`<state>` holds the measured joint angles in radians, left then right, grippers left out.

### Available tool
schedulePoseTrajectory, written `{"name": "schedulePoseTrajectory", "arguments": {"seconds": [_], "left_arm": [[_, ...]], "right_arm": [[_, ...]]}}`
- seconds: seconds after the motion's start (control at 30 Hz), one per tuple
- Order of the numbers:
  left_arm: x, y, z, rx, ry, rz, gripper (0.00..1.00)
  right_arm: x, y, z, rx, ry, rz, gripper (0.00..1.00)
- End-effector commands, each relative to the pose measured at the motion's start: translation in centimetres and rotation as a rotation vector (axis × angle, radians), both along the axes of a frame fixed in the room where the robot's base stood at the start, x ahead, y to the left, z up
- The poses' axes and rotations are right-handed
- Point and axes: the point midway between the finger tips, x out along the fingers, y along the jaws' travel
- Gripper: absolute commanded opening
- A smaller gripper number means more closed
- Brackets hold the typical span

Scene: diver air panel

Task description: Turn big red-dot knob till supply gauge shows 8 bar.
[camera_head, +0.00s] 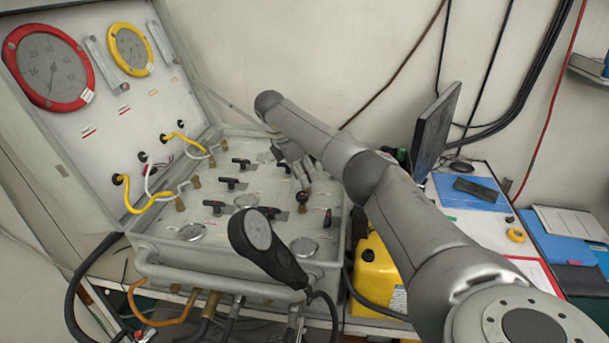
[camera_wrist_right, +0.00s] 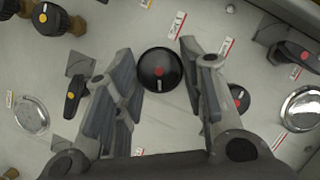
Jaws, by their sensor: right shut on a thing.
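In the right wrist view a round black knob with a red dot and a white mark (camera_wrist_right: 160,70) lies between the fingers of my right gripper (camera_wrist_right: 160,62), which is shut on it. In the head view my right gripper (camera_head: 298,172) reaches down onto the panel (camera_head: 165,215), and its fingers hide part of the controls there. A second red-dot knob (camera_wrist_right: 240,97) sits beside the right finger, partly hidden. I cannot tell which gauge is the supply gauge. My left gripper is not in view.
The raised lid holds a red-rimmed gauge (camera_head: 48,67) and a yellow-rimmed gauge (camera_head: 130,49). Several black T-handles (camera_head: 213,206) stand on the panel. A yellow container (camera_head: 376,280) stands right of the case, near my arm. A monitor (camera_head: 436,130) stands behind it.

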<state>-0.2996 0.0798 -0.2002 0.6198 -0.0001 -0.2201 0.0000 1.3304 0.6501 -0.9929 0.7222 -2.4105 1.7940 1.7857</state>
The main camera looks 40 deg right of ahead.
Motion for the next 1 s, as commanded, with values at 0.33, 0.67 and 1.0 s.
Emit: {"name": "schedulePoseTrajectory", "arguments": {"seconds": [0.33, 0.67, 1.0], "left_arm": [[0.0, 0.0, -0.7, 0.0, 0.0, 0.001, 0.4], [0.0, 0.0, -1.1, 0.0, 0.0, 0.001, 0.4], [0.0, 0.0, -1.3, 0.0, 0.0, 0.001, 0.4]], "right_arm": [[0.2, 0.0, 0.1, -0.001, -0.004, -0.159, 0.14], [0.3, -0.1, 0.1, 0.0, -0.004, -0.243, 0.14], [0.3, -0.1, 0.1, 0.0, -0.005, -0.293, 0.14]]}}
